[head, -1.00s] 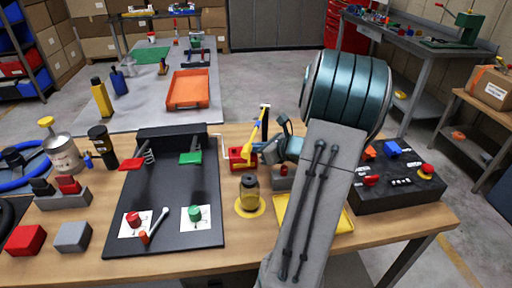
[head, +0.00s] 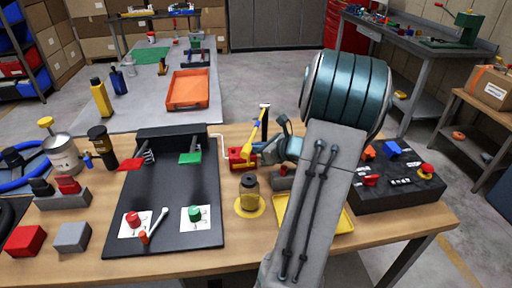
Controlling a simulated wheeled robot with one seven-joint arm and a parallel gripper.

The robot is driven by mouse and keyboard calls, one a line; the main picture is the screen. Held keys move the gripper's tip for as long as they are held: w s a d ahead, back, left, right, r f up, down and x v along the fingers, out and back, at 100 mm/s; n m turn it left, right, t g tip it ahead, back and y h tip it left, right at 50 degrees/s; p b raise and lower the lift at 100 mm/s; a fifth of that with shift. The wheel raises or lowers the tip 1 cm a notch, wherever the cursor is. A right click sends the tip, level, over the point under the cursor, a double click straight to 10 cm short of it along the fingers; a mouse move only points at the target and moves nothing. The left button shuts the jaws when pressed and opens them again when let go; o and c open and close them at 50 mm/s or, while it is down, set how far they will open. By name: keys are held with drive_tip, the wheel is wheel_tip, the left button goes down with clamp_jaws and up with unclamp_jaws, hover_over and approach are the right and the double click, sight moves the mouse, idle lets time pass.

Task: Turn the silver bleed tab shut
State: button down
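A red block-like fitting (head: 238,158) with a long yellow lever (head: 256,138) sits at the back middle of the workbench. I cannot make out a silver bleed tab; it may be too small or hidden by my gripper. My gripper (head: 270,151) is just right of the red fitting and close to the yellow lever. Its fingers are small and partly hidden by my wrist and arm, so I cannot tell whether they touch anything or how far apart they are. A thin pale line (head: 219,137) runs near the red fitting on its left.
A jar of amber fluid (head: 249,192) stands on a yellow disc in front of the fitting. A black pedal board (head: 170,205) lies to the left. A yellow tray (head: 340,220) is partly behind my arm. A black switch box (head: 400,188) stands at the right.

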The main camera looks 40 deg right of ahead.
drive_tip(key=shift+a, duration=0.1)
drive_tip(key=c, duration=1.6)
unclamp_jaws()
drive_tip(key=v, duration=1.3)
drive_tip(key=shift+s, duration=0.4)
